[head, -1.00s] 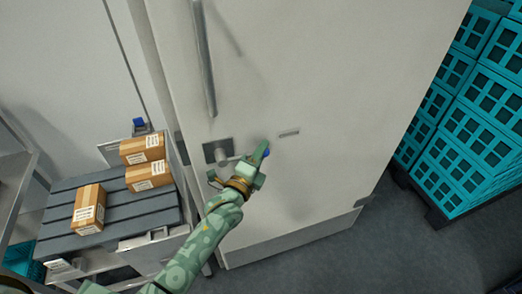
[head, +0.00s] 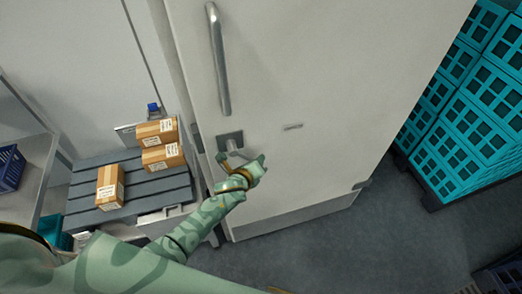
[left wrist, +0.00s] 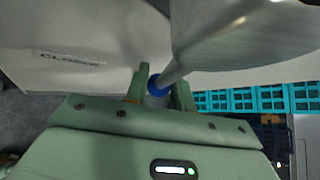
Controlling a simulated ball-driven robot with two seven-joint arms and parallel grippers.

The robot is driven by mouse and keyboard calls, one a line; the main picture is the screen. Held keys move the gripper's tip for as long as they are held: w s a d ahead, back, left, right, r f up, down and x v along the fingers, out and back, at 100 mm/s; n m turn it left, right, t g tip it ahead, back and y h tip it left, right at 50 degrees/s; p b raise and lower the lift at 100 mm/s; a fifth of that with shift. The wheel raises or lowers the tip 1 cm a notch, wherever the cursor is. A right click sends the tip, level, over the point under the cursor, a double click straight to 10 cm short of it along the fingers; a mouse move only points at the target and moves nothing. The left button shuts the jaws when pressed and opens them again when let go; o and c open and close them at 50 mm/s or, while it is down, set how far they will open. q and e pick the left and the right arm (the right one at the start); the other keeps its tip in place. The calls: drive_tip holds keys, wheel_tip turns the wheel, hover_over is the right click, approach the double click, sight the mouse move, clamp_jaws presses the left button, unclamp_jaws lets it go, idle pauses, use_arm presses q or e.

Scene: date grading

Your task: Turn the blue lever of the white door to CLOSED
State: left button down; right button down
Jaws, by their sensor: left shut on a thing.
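The white door (head: 340,60) fills the middle of the head view, with a long metal handle (head: 218,60) above the lever's dark mounting plate (head: 230,141). The lever slants down and right from the plate into my left gripper (head: 257,168), which hides its end in the head view. In the left wrist view the lever is a metal bar (left wrist: 173,70) with a blue end (left wrist: 156,86). My left gripper (left wrist: 160,86) is shut on that blue end. A label reading CLOSED (left wrist: 69,58) is on the door, also visible as a small plate (head: 292,127). My right gripper is out of view.
Cardboard boxes (head: 110,187) sit on a grey slatted platform (head: 150,198) left of the door. A small blue knob (head: 153,107) is behind them. Stacked turquoise crates (head: 450,125) stand at the right. The floor (head: 385,240) in front is clear.

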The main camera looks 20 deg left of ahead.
use_arm(q)
drive_tip(key=s+a+f+m+g+y+p, duration=0.2)
drive_tip(key=s+a+m+g+y+p, duration=0.1)
drive_tip(key=p, duration=0.4)
drive_tip(key=shift+s+a+f+g+y, duration=0.3)
drive_tip(key=shift+a+g+y, duration=0.4)
drive_tip(key=shift+a, duration=0.55)
drive_tip(key=shift+s+m, duration=0.1)
drive_tip(key=shift+m, duration=0.2)
drive_tip(key=c, duration=1.5)
unclamp_jaws()
drive_tip(key=shift+a, duration=0.1)
drive_tip(key=shift+r, duration=0.1)
